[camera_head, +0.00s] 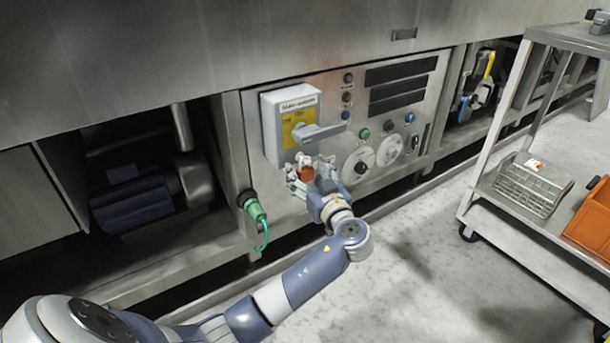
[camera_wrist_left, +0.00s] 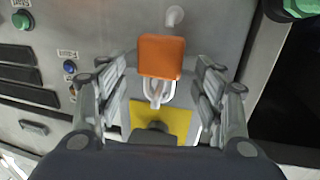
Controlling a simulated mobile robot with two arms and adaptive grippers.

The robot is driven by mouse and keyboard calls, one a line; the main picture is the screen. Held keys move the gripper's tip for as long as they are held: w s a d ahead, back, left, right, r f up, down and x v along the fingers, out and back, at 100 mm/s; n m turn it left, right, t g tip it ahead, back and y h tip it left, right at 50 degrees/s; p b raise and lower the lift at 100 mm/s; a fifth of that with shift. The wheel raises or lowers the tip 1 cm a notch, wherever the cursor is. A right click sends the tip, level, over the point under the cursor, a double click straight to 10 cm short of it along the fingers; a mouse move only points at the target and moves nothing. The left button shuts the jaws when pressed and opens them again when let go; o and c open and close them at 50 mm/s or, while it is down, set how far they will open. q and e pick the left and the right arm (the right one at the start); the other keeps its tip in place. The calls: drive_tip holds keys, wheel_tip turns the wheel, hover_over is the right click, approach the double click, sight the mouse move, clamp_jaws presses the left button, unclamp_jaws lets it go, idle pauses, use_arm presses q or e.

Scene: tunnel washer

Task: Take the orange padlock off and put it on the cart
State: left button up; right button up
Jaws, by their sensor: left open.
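The orange padlock (camera_head: 306,174) hangs below the grey switch box (camera_head: 270,128) with the yellow label on the machine's control panel. The wrist view shows its orange body (camera_wrist_left: 161,56) and metal shackle (camera_wrist_left: 168,93), next to the yellow plate (camera_wrist_left: 178,119). What the shackle passes through cannot be made out. My left gripper (camera_head: 303,184) is at the padlock. In the wrist view the left gripper (camera_wrist_left: 162,76) is open, one finger on each side of the padlock, with gaps between. The cart (camera_head: 479,201) stands at the right. My right gripper is not in view.
A wire basket (camera_head: 527,188) and an orange bin (camera_head: 592,220) are on the cart's lower shelf. A green plug (camera_head: 254,208) with a cable is left of the padlock. Knobs and buttons are right of the switch handle (camera_head: 318,132). The floor (camera_head: 430,270) between panel and cart is clear.

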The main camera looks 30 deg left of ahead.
use_arm(q)
drive_tip(key=c, duration=1.3)
